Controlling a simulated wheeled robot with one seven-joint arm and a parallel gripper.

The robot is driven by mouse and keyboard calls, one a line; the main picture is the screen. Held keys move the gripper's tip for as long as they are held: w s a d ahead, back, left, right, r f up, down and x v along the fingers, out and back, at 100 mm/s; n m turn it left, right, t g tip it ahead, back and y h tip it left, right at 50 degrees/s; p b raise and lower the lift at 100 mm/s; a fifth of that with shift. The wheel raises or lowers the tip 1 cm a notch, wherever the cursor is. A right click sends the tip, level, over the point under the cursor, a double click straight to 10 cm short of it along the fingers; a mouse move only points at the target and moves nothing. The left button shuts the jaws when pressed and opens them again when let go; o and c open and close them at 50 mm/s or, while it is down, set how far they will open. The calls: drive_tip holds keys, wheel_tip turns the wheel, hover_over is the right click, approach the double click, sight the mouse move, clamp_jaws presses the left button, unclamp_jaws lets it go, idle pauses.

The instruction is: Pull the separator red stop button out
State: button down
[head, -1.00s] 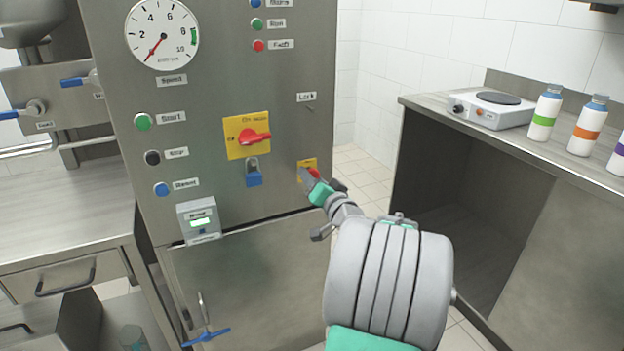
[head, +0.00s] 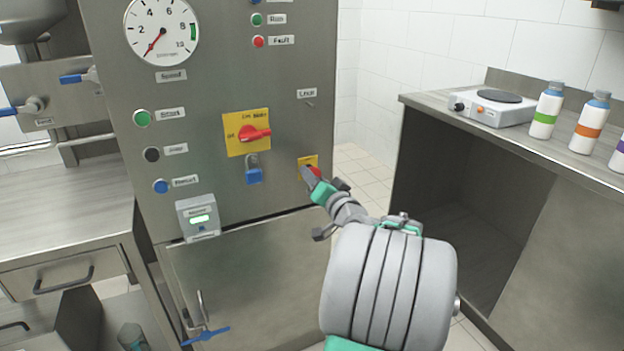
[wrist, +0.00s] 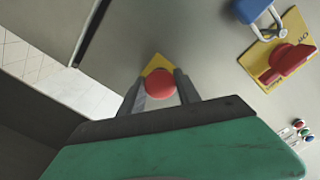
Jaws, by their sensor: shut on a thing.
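The red stop button (wrist: 160,84) sits on a small yellow plate (head: 309,161) at the lower right of the grey cabinet front. My gripper (head: 313,174) is at the button and partly covers it in the head view. In the wrist view one finger of my gripper (wrist: 159,88) is on each side of the round red head. The fingers are shut on the button. Whether the button is pushed in or out cannot be told.
Left of the button are a red rotary switch (head: 254,133) on a yellow plate and a blue padlock (head: 254,173). A counter (head: 470,125) at the right bears a hotplate (head: 497,107) and several bottles. Tiled floor shows between cabinet and counter.

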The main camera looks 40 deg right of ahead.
drive_tip(key=c, duration=0.8)
unclamp_jaws()
drive_tip(key=shift+s, duration=0.15)
drive_tip(key=shift+c, duration=0.2)
drive_tip(key=v, duration=0.7)
drive_tip(key=shift+s+p, duration=0.35)
drive_tip(key=shift+s, duration=0.05)
drive_tip(key=shift+a, duration=0.15)
drive_tip(key=w+a+r+n+g+y+p, duration=0.2)
drive_tip(key=w+a+n+g+y+p, duration=0.15)
drive_tip(key=a+p, duration=0.5)
drive_tip(key=w+a+r+n+g+y+p, duration=0.25)
drive_tip(key=a+n+p, duration=0.2)
drive_tip(key=a, duration=0.75)
drive_tip(key=s+a+r+n+g+p, duration=0.1)
drive_tip(key=s+a+r+g+p, duration=0.2)
drive_tip(key=s+a+p, duration=0.3)
drive_tip(key=s+a+r+n+g+h+p, duration=0.1)
drive_tip(key=s+a+r+n+g+p, duration=0.1)
drive_tip(key=s+a+g+p, duration=0.3)
drive_tip(key=s+a+r+p, duration=0.1)
drive_tip(key=s+a, duration=0.1)
drive_tip(key=s, duration=0.2)
drive_tip(key=shift+s+r, duration=0.2)
drive_tip(key=shift+r, duration=0.1)
